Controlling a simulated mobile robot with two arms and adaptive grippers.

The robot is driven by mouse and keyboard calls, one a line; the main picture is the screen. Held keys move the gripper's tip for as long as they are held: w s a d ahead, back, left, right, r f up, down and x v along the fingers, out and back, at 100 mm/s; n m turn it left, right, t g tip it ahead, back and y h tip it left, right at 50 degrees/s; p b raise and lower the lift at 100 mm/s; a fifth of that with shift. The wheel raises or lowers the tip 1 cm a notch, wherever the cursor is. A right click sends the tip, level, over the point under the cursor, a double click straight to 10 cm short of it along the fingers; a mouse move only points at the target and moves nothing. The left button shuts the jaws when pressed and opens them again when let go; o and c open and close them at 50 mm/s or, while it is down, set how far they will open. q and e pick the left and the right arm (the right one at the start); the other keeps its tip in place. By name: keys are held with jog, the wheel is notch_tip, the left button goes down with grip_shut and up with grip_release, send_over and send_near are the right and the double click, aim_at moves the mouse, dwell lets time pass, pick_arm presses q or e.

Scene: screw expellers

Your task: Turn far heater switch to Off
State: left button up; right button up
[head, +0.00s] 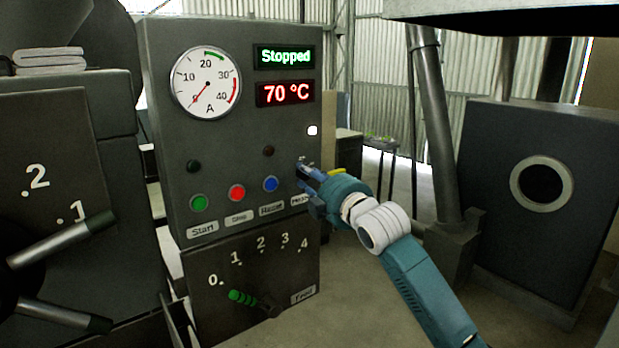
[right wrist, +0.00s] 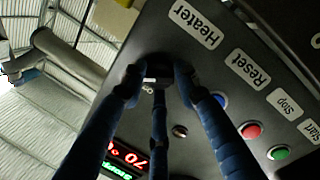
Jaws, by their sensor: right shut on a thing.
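The dark grey control panel (head: 230,130) stands in the middle of the head view. My right gripper (head: 308,176) reaches its lower right part, at the end of the button row, and hides the heater switch there. In the right wrist view, the heater switch (right wrist: 152,70) is a black knob with a white mark, beside the "Heater" label (right wrist: 195,25). The blue fingers of my right gripper (right wrist: 160,76) are shut around this knob. I cannot tell the switch position for sure. My left gripper is not in view.
Green, red and blue buttons (head: 270,184) sit left of my right gripper. Displays read "Stopped" (head: 285,56) and "70 °C" (head: 285,93). A green-handled feed lever (head: 242,298) sticks out below. Another machine with lever handles (head: 60,243) stands at left, and a dark cabinet (head: 485,220) at right.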

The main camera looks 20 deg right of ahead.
jog(key=shift+n, duration=0.3)
jog(key=n+p, duration=0.1)
jog(key=n, duration=0.1)
jog(key=n+p, duration=0.1)
jog(key=n, duration=0.2)
jog(key=shift+d+f+t+y, duration=0.1)
jog(key=shift+f+t+y, duration=0.05)
jog(key=shift+t+y, duration=0.2)
jog(key=n, duration=0.2)
jog(key=n+p, duration=0.1)
jog(key=n, duration=0.2)
jog(key=shift+f+t+y, duration=0.1)
jog(key=shift+t+y, duration=0.15)
jog(key=shift+w+d+f+n, duration=0.1)
jog(key=shift+n, duration=1)
jog(key=o, duration=1.2)
jog(key=shift+c, duration=0.2)
